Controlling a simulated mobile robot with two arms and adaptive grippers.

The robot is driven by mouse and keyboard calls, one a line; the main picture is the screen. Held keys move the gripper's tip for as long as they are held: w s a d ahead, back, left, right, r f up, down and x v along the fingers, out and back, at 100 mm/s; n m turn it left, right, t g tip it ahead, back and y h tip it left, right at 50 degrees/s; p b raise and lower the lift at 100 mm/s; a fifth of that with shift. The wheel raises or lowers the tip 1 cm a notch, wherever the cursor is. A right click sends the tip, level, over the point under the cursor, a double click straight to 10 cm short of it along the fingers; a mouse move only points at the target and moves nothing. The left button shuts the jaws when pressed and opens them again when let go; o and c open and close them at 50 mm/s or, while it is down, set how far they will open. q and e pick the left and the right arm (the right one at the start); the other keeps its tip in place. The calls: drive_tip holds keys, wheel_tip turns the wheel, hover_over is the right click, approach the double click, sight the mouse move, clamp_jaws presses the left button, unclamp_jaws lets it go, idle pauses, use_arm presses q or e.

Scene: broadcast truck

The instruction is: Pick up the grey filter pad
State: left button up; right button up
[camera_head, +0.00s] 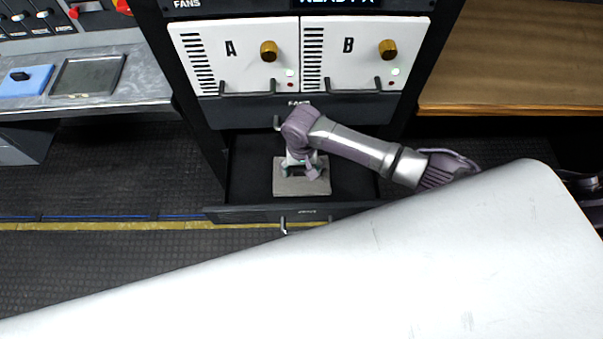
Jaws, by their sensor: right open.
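The grey filter pad (288,186) lies flat in an open black drawer low in the rack. My right arm reaches in from the right, and my right gripper (303,172) points down over the pad. Its fingers are apart and sit at the pad's upper middle, partly hiding it. I cannot tell whether the fingers touch the pad. My left gripper is not in view.
The open drawer (250,212) has a front wall and handle near me. Fan units A (228,55) and B (365,52) with gold knobs sit above it. A grey counter (150,75) is left, a wooden desk (510,50) right. My large white body part fills the foreground.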

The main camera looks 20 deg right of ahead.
drive_tip(key=c, duration=1.3)
